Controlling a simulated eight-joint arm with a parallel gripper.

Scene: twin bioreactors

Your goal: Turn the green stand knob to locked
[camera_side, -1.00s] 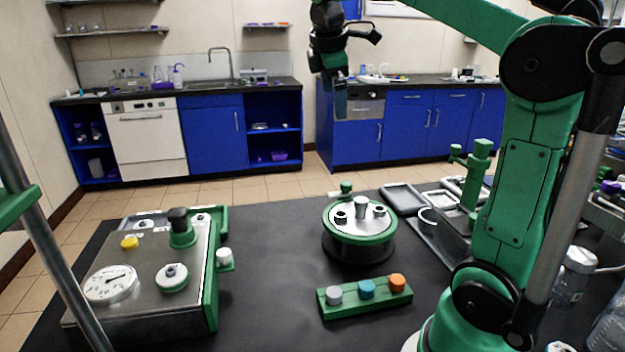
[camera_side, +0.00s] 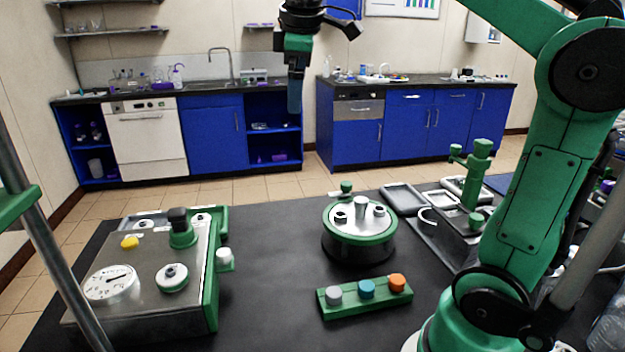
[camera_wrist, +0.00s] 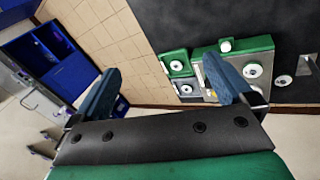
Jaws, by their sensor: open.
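A green stand (camera_side: 482,172) rises at the right of the table in the side view, close to my arm. A small green knob (camera_side: 455,150) sticks out at its upper left, and another green knob (camera_side: 476,220) sits low on it. I cannot tell which is the task's knob, or whether either is locked. My gripper (camera_side: 294,108) hangs high above the table's far side, well left of the stand and apart from everything. In the wrist view its two blue fingers (camera_wrist: 160,66) are spread, with nothing between them. The stand is not recognisable there.
A steel control box (camera_side: 140,270) with dials and knobs is at the left; its green edge (camera_wrist: 240,46) shows in the wrist view. A round green-rimmed vessel (camera_side: 358,232) stands mid-table. A green block (camera_side: 350,309) with coloured buttons lies in front. Grey trays (camera_side: 402,197) lie beside the stand.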

